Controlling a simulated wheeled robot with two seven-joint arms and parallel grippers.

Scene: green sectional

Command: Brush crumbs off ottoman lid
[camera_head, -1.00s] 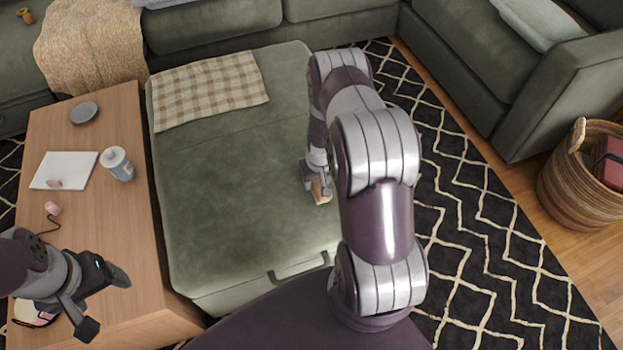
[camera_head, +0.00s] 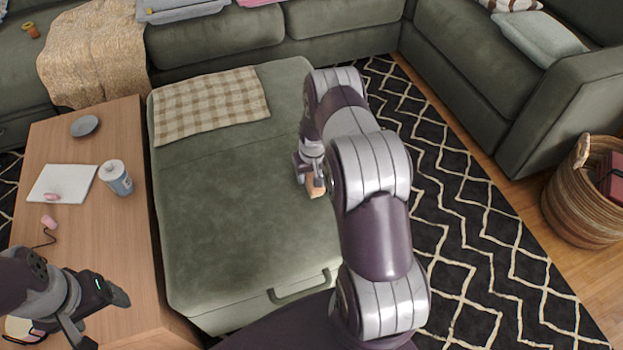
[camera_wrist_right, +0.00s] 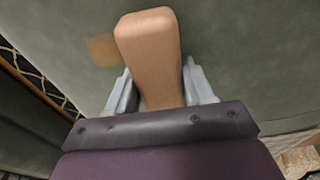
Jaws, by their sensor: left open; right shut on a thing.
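The green ottoman lid (camera_head: 225,215) fills the middle of the head view, with a checked cloth (camera_head: 210,103) over its far end. My right gripper (camera_head: 311,182) is over the lid's right side, shut on a wooden brush (camera_head: 316,189). In the right wrist view the brush's wooden handle (camera_wrist_right: 148,50) stands between the fingers; its bristles are hidden. A blurred tan patch (camera_wrist_right: 103,49) shows beside it on the green surface. I cannot make out crumbs. My left gripper (camera_head: 100,318) is open and empty over the near end of the wooden table.
A wicker basket (camera_head: 575,205) stands at right on the floor. Green sofas border the back and right.

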